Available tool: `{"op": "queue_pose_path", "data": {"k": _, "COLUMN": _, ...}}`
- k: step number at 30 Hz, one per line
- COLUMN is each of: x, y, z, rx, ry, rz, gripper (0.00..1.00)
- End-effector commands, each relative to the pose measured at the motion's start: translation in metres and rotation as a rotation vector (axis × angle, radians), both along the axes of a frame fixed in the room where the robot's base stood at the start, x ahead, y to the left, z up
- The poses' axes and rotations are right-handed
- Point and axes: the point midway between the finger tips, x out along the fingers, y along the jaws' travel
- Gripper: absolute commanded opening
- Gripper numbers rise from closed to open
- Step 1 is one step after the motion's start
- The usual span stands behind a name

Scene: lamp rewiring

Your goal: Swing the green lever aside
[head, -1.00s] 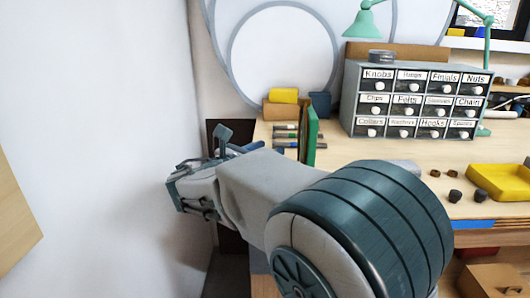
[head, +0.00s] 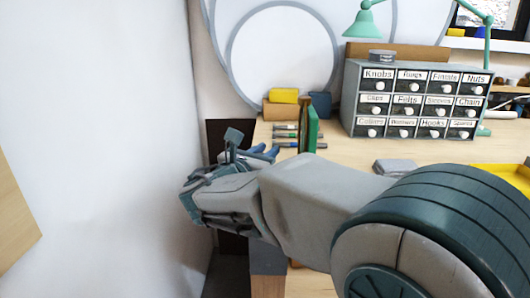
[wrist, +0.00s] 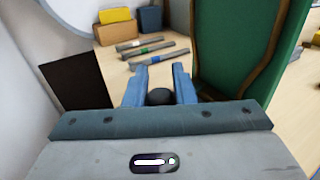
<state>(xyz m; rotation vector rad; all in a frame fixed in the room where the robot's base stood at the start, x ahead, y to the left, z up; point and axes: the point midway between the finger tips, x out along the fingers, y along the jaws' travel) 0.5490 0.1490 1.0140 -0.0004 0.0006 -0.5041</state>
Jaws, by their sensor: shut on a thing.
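A tall green piece with a brown edge (head: 313,128) stands upright at the left end of the bench; it is the only green thing near my gripper, and I cannot tell whether it is the lever. It fills the right side of the wrist view (wrist: 285,55). My gripper (wrist: 157,84) has blue fingers on either side of a dark round knob (wrist: 160,97), shut on it. What the knob is attached to is hidden. In the head view my gripper (head: 264,152) is left of the green piece, apart from it, and partly hidden by my arm.
Several marked rods (wrist: 150,50) lie on the bench beyond the fingers. Behind them are a yellow block (wrist: 115,15) and a blue block (wrist: 150,18). A labelled drawer cabinet (head: 415,100) stands right of the green piece. A white wall (head: 100,130) is close at the left.

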Motion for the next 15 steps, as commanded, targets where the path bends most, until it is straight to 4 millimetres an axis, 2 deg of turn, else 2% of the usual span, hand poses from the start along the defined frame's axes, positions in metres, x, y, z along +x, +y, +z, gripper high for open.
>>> {"op": "queue_pose_path", "data": {"k": 15, "x": -0.015, "y": -0.007, "z": -0.007, "rx": 0.001, "ry": -0.005, "rz": 0.436, "gripper": 0.01}}
